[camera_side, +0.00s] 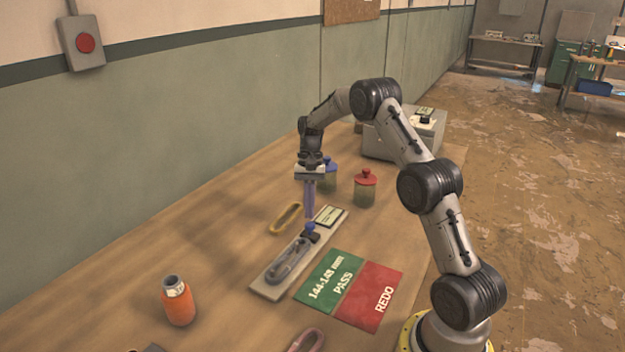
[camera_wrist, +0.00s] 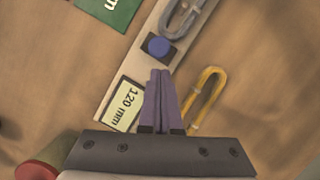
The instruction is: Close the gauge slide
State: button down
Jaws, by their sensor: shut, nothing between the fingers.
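The gauge is a long pale board (camera_side: 265,290) on the bench. It carries a dark slide with a blue knob (camera_side: 310,227), also seen in the wrist view (camera_wrist: 158,46). A grey oval link (camera_side: 288,262) lies on the board, at the slide's near side in the side view. The gauge's display (camera_wrist: 125,103) reads 120 mm. My gripper (camera_side: 309,214) points down, its purple fingers shut and empty. In the wrist view its fingertips (camera_wrist: 160,72) appear between the display and the knob, just short of the knob. I cannot tell whether they touch the slide.
A yellow link (camera_side: 286,218) lies beside the gauge. On the other side are a green PASS mat (camera_side: 328,280) and a red REDO mat (camera_side: 370,296). A red-lidded jar (camera_side: 365,187), a blue-lidded jar (camera_side: 328,178) and an orange bottle (camera_side: 178,302) stand nearby. Another link (camera_side: 306,341) lies in front.

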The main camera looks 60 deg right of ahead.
jog(key=d, duration=0.1)
jog(key=w+d, duration=0.1)
jog(key=shift+w+d+r, duration=0.2)
jog(key=shift+d+r, duration=0.2)
jog(key=v, duration=0.9)
jog(key=a+r+n+t+h, duration=0.1)
jog(key=a+r+n, duration=0.1)
jog(key=a+r, duration=0.8)
jog(key=s+a+r+n+t+h, duration=0.2)
jog(key=s+a+r+n, duration=0.1)
jog(key=s+a+r, duration=0.7)
jog(key=s+a+n+t, duration=0.35)
jog(key=s+a, duration=0.45)
jog(key=s, duration=0.4)
jog(key=s+f+n, duration=0.4)
jog(key=s+f, duration=0.2)
jog(key=f, duration=0.5)
jog(key=shift+s+t, duration=0.3)
jog(key=shift+t, duration=0.15)
